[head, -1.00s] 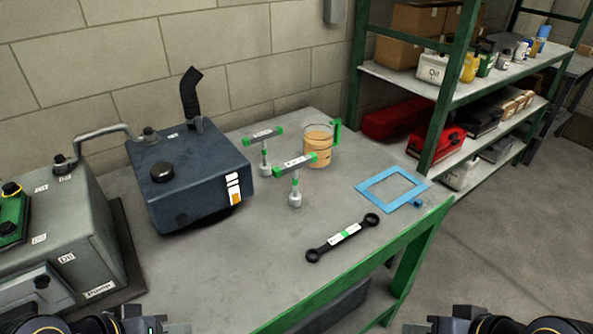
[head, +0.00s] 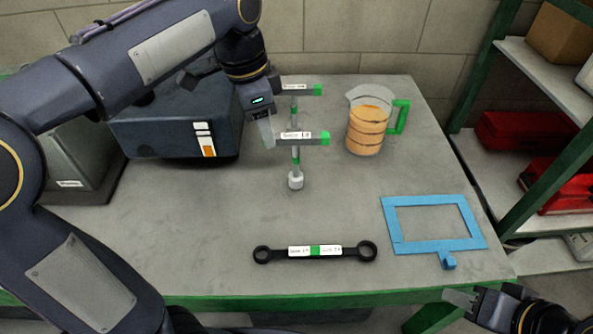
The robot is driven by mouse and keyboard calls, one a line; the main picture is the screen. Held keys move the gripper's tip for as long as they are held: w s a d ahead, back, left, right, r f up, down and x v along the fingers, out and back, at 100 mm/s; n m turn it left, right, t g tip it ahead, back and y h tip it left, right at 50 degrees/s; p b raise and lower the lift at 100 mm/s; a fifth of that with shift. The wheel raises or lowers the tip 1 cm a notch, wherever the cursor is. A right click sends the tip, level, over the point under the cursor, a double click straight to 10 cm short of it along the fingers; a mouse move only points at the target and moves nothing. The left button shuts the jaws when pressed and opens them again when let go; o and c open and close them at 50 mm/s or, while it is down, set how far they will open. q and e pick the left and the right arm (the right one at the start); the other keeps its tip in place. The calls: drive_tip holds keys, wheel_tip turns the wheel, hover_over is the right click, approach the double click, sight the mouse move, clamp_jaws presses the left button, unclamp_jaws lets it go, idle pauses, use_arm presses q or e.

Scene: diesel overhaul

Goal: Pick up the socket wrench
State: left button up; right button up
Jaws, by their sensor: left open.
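Two T-handled socket wrenches stand upright on the bench. The nearer socket wrench (head: 296,160) has a grey bar with a white label and green end, a thin shaft and a pale socket at its foot. The farther socket wrench (head: 300,90) is partly hidden behind it and my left arm. My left gripper (head: 270,133) is open at the left end of the nearer wrench's bar; that end is hidden, and I cannot tell whether they touch. My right gripper (head: 460,299) is low at the right, away from the wrenches; its jaws are only partly visible.
A black double-ended ring spanner (head: 315,252) lies in front. A blue frame (head: 435,244) lies right. A jug of amber liquid (head: 366,128) with green handle stands behind right. A dark tank (head: 170,140) stands behind my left arm. Bare bench (head: 210,215) lies between.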

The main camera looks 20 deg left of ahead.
sight(296, 142)
use_arm(q)
drive_tip(key=w+d+m, duration=0.1)
drive_tip(key=w+d, duration=0.1)
drive_tip(key=w+d+m+y, duration=0.1)
drive_tip(key=w+d+m, duration=0.1)
drive_tip(key=shift+d+f+g+b, duration=0.15)
drive_tip(key=shift+d+g+b, duration=0.15)
drive_tip(key=shift+b, duration=0.1)
drive_tip(key=shift+w+f, duration=0.1)
drive_tip(key=shift+f, duration=0.1)
drive_tip(key=f, duration=0.2)
drive_tip(key=f+b, duration=0.1)
drive_tip(key=f, duration=0.4)
drive_tip(key=shift+s+d+f+b, duration=0.1)
drive_tip(key=shift+s+d+b, duration=0.15)
drive_tip(key=shift+b, duration=0.15)
clamp_jaws()
